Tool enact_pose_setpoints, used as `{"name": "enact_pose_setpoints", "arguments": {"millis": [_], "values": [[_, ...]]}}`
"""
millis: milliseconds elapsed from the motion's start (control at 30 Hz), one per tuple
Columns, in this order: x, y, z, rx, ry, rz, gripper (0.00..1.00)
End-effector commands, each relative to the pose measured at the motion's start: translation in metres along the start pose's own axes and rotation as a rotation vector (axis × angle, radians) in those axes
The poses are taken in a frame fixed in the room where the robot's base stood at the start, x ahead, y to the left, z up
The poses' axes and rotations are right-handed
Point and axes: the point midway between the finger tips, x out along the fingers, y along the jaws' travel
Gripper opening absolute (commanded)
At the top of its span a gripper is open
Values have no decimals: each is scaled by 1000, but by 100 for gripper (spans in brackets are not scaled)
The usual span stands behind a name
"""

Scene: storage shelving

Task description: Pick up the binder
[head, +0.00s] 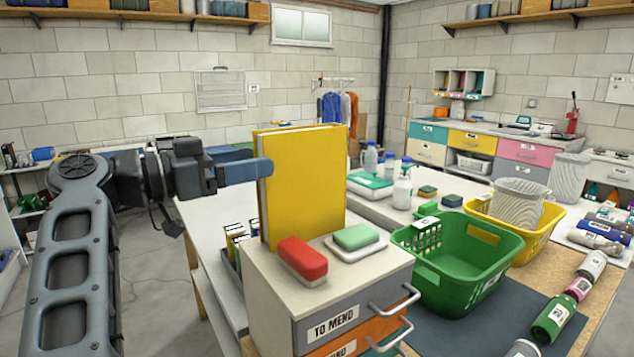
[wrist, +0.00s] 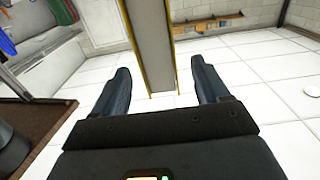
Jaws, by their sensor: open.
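The yellow binder (head: 305,185) stands upright on top of a small drawer unit (head: 290,262). Its broad yellow face shows in the head view. My gripper (head: 262,171) is at the binder's left edge, about mid-height, with a blue-grey finger overlapping that edge in the picture. In the wrist view the binder's narrow pale side with yellow borders (wrist: 152,45) lies between the two spread fingers of my gripper (wrist: 160,72). A gap shows on each side, so the jaws are open and not closed on it. The far finger is hidden in the head view.
A red block (head: 302,259) and a green bar on a white dish (head: 356,237) sit in front of the binder. A green basket (head: 455,258) and a yellow basket (head: 530,230) stand to the right.

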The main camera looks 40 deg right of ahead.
Motion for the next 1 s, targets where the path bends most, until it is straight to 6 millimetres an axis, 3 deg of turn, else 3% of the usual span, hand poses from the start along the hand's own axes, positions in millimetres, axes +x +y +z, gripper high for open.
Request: {"name": "enact_pose_setpoints", "arguments": {"millis": [367, 667, 900, 1000], "values": [[33, 1, -2, 1, 1, 1, 74], [73, 2, -2, 1, 2, 2, 74], [77, 1, -1, 2, 1, 0, 74], [76, 1, -1, 2, 1, 0, 67]]}}
